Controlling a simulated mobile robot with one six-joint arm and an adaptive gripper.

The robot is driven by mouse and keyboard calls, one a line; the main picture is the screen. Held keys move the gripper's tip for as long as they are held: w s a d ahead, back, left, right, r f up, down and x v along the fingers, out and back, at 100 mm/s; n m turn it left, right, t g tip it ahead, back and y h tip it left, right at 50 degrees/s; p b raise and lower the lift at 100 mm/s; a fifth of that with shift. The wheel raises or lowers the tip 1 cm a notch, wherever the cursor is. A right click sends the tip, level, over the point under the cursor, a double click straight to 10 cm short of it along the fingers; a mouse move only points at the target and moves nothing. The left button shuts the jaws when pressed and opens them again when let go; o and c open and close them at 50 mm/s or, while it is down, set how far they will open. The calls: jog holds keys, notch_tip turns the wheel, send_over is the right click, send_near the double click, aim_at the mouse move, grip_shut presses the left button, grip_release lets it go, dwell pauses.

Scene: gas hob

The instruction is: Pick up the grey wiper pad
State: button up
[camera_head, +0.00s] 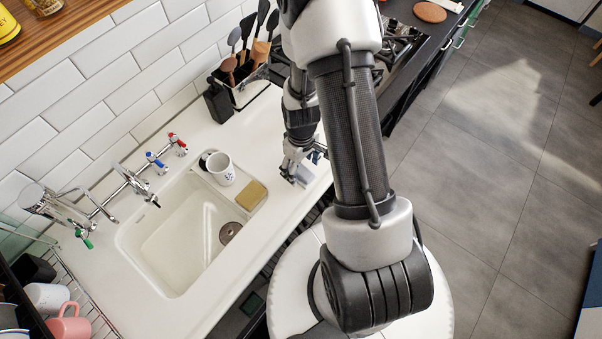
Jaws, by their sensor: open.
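A grey, flat piece that looks like the wiper pad (306,177) lies on the white counter to the right of the sink, near the counter's front edge. My gripper (291,174) is open and points down right beside it, at its left end. I cannot tell whether the fingers touch the pad or stand around it. My gripper and wrist hide part of the pad. A small blue patch (317,157) shows just behind; I cannot tell what it belongs to.
A yellow-brown sponge (251,195) and a white mug (220,168) stand by the sink (180,235). A utensil holder (246,92) stands at the back, beside the gas hob (398,45). A tap (134,182) rises behind the sink. Cups (70,322) stand at lower left.

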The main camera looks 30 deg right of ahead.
aim_at(301, 170)
notch_tip(301, 170, down, 2)
jog(key=shift+f, duration=0.15)
jog(key=shift+c, duration=0.4)
jog(key=c, duration=1.1)
jog(key=shift+o, duration=0.2)
notch_tip(301, 170, up, 20)
jog(key=p, duration=0.5)
jog(key=shift+p, duration=0.3)
